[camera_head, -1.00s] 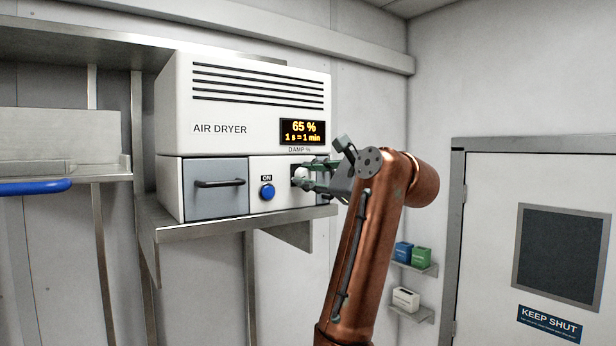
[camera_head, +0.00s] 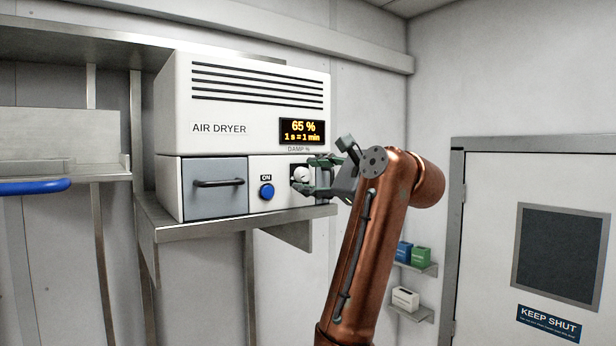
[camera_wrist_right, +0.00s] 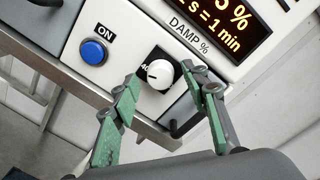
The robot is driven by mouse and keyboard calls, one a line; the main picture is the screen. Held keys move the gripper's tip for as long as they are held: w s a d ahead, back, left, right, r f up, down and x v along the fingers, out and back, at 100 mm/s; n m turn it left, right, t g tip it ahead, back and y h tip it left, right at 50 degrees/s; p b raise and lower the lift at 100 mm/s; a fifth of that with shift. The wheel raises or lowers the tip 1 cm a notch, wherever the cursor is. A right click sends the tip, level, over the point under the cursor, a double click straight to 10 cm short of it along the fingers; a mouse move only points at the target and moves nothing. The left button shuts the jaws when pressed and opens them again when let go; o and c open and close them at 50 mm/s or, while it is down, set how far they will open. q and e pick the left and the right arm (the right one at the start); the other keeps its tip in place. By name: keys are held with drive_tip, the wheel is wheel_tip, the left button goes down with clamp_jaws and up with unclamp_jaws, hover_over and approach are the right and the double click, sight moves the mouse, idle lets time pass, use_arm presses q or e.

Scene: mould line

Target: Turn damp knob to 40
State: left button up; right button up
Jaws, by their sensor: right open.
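The white damp knob (camera_head: 301,174) sits on a black square at the right of the air dryer's (camera_head: 222,115) front, under the "DAMP %" label. It shows clearly in the right wrist view (camera_wrist_right: 159,75), with a dark pointer line and a "40" mark partly visible at its left. The dryer's display (camera_head: 302,131) reads 65 % and "1 s = 1 min". My right gripper (camera_head: 308,175) is open in front of the knob. In the right wrist view its green-padded fingers (camera_wrist_right: 166,90) stand either side of the knob, apart from it. My left gripper is not in view.
A blue ON button (camera_head: 267,191) and a drawer with a dark handle (camera_head: 219,183) are left of the knob. The dryer stands on a metal shelf (camera_head: 200,228). Small boxes sit on low wall shelves near a door (camera_head: 535,180) at right.

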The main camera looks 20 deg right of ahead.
drive_tip(key=v, duration=1.1)
